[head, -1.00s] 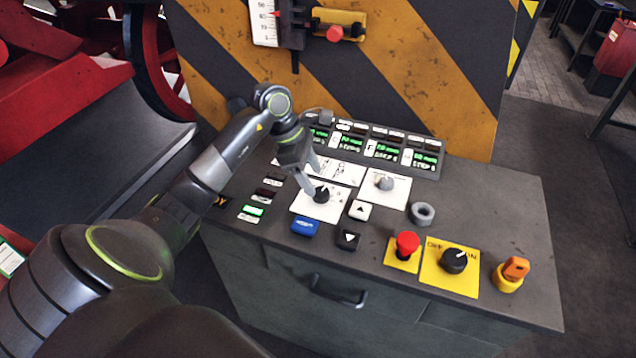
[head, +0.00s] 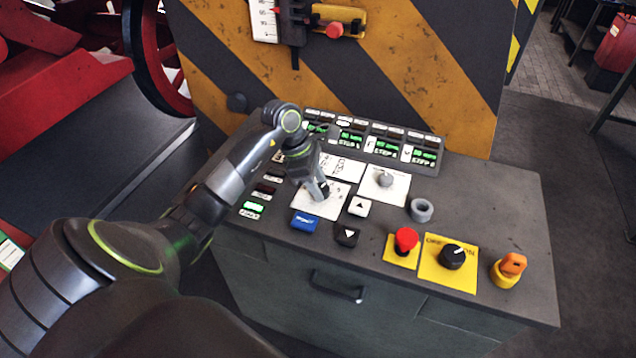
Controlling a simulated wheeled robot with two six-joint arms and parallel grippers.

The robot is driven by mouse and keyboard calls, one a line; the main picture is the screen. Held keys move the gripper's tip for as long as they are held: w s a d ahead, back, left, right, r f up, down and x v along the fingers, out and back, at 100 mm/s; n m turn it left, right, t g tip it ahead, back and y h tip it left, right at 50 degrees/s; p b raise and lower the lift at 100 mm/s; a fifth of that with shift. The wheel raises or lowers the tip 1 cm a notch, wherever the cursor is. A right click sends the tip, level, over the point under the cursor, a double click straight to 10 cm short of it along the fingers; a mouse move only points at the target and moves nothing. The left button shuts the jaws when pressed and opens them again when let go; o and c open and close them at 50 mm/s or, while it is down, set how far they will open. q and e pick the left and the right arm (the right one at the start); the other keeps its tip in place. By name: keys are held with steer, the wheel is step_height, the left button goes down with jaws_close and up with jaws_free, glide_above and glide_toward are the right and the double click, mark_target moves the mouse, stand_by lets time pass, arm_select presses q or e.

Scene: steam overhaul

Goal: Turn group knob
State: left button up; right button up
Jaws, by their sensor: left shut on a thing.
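The black group knob (head: 326,191) sits on a white plate (head: 312,208) on the sloping top of the grey console. My left gripper (head: 322,191) reaches down onto it from the upper left, with its fingers shut on the knob. The fingers and wrist hide most of the knob, so its pointer cannot be read. A grey knob (head: 386,180) on another white plate stands to the right, clear of the gripper. My right gripper is not in view.
Near the gripper are a blue button (head: 305,222), a white up button (head: 359,207) and a black down button (head: 347,235). A red mushroom button (head: 405,240), a black switch (head: 452,256) and an orange key switch (head: 510,267) stand right. Green displays (head: 383,145) line the back.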

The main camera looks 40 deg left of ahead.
arm_select(q)
steer(key=shift+f+n+t+b, duration=0.1)
steer(key=shift+n+t+b, duration=0.4)
steer(key=shift+n+b, duration=0.7)
steer(key=shift+s+d+n+t+y+b, duration=0.1)
steer(key=shift+n+t+y+b, duration=0.2)
steer(key=shift+n+b, duration=0.4)
steer(key=shift+s+n+t+y+b, duration=0.1)
steer(key=shift+n+t+y+b, duration=0.2)
steer(key=shift+n, duration=0.7)
steer(key=shift+r, duration=0.2)
steer(key=o, duration=1)
steer(key=b+v, duration=0.1)
steer(key=v, duration=0.7)
steer(key=b+v, duration=0.1)
steer(key=v, duration=0.8)
steer(key=shift+w+d+r, duration=0.1)
steer(key=shift+w+r, duration=0.1)
steer(key=shift+r, duration=0.05)
